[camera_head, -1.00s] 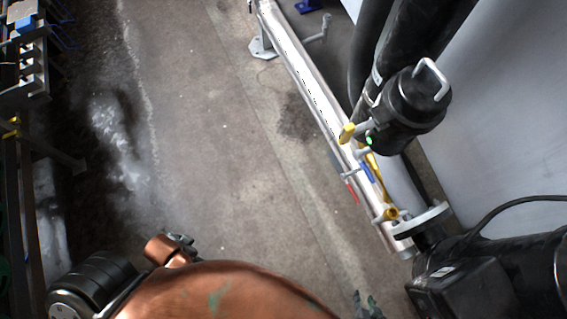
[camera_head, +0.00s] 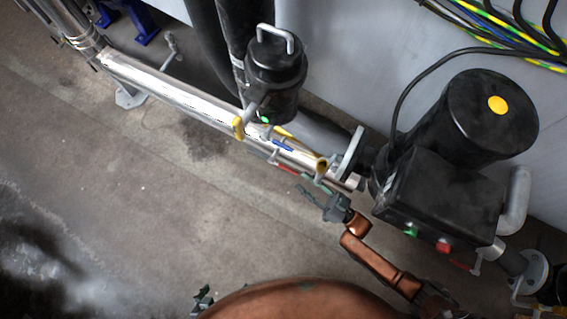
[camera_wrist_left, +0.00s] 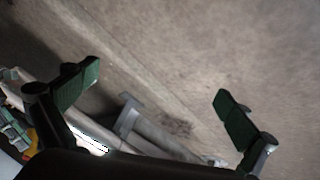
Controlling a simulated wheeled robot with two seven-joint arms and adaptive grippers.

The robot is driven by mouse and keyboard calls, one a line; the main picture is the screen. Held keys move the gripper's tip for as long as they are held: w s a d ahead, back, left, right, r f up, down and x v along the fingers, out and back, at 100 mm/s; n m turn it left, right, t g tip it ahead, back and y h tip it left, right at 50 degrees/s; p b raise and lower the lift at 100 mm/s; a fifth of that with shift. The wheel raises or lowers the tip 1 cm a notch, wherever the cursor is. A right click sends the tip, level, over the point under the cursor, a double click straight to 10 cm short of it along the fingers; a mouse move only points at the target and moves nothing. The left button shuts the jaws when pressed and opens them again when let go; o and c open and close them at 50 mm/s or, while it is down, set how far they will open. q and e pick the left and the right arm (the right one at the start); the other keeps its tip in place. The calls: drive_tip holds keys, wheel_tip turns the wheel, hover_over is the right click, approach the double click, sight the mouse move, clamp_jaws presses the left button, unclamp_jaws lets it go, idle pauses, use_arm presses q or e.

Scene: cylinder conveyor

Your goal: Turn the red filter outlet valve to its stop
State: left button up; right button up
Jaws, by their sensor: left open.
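Another red lever (camera_head: 460,265) is beside the pump box at right; I cannot tell which is the filter outlet valve. My right gripper (camera_head: 311,187) is below the pipe, close to the first red handle; whether it touches anything is unclear. My left gripper (camera_head: 203,300) is low at the bottom edge, away from the pipe. The left wrist view shows it (camera_wrist_left: 157,98) open and empty, with its fingers wide apart above floor and pipework.
Yellow handles (camera_head: 238,128) and a blue handle (camera_head: 282,146) crowd the pipe near the red one. A black pump motor (camera_head: 476,117) with its box (camera_head: 437,197) stands at right. The floor (camera_head: 120,190) at left is clear.

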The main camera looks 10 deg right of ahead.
sight(289, 169)
drive_tip(key=shift+w+a+r+y, duration=0.15)
drive_tip(key=shift+r+y, duration=0.25)
drive_tip(key=shift+r, duration=0.05)
drive_tip(key=b+x, duration=0.1)
drive_tip(key=x, duration=0.5)
drive_tip(key=shift+f+b, duration=0.15)
drive_tip(key=shift+b, duration=0.15)
use_arm(q)
drive_tip(key=shift+w+a+f+t, duration=0.15)
drive_tip(key=shift+f+t, duration=0.15)
drive_tip(key=shift+f, duration=0.4)
drive_tip(key=shift+a+f+t, duration=0.15)
drive_tip(key=shift+f+t, duration=0.15)
drive_tip(key=shift+f, duration=0.4)
use_arm(e)
drive_tip(key=shift+w+a+r, duration=0.3)
drive_tip(key=shift+w+a, duration=0.05)
drive_tip(key=shift+a, duration=0.05)
drive_tip(key=shift+c, duration=0.6)
clamp_jaws()
